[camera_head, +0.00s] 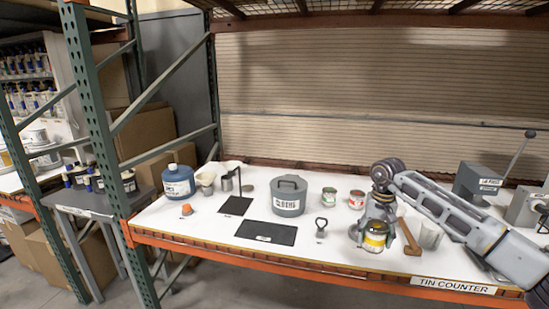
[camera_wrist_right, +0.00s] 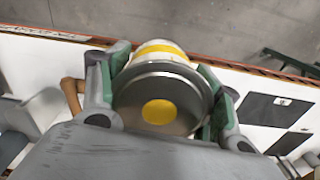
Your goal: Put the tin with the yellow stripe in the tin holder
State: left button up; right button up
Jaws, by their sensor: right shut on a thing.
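The tin with the yellow stripe (camera_head: 375,238) is near the front edge of the counter, right of centre. In the right wrist view its grey lid with a yellow dot (camera_wrist_right: 160,97) faces the camera. My right gripper (camera_head: 374,232) is shut on this tin, with a finger on each side of it. I cannot tell whether the tin's base touches the counter. A flat black plate (camera_head: 266,233) with a small label lies left of it, apart from the tin. I cannot tell for sure which thing is the tin holder. My left gripper is not in view.
A green-labelled tin (camera_head: 329,197) and a red-labelled tin (camera_head: 356,200) stand behind. A grey lidded pot (camera_head: 288,196), a black stand (camera_head: 236,205) and a blue jug (camera_head: 178,182) stand left. A dark handled tool (camera_head: 321,228) lies between plate and gripper. A pale cup (camera_head: 431,235) is right.

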aim_at(364, 246)
jog(key=s+a, duration=0.1)
jog(key=a+f+n, duration=0.1)
jog(key=s+a+f+n, duration=0.1)
jog(key=a, duration=0.1)
jog(key=shift+s, duration=0.3)
jog(key=s+a+f+n, duration=0.1)
jog(key=s+a+f, duration=0.2)
jog(key=s+f, duration=0.3)
jog(key=s+a+f+n, duration=0.1)
jog(key=s+a+f, duration=0.2)
jog(key=s+f, duration=0.3)
jog(key=shift+s+f, duration=0.4)
jog(key=shift+f, duration=1.3)
jog(key=shift+f, duration=0.15)
jog(key=s+f, duration=0.4)
jog(key=f, duration=1)
jog(key=shift+f, duration=0.4)
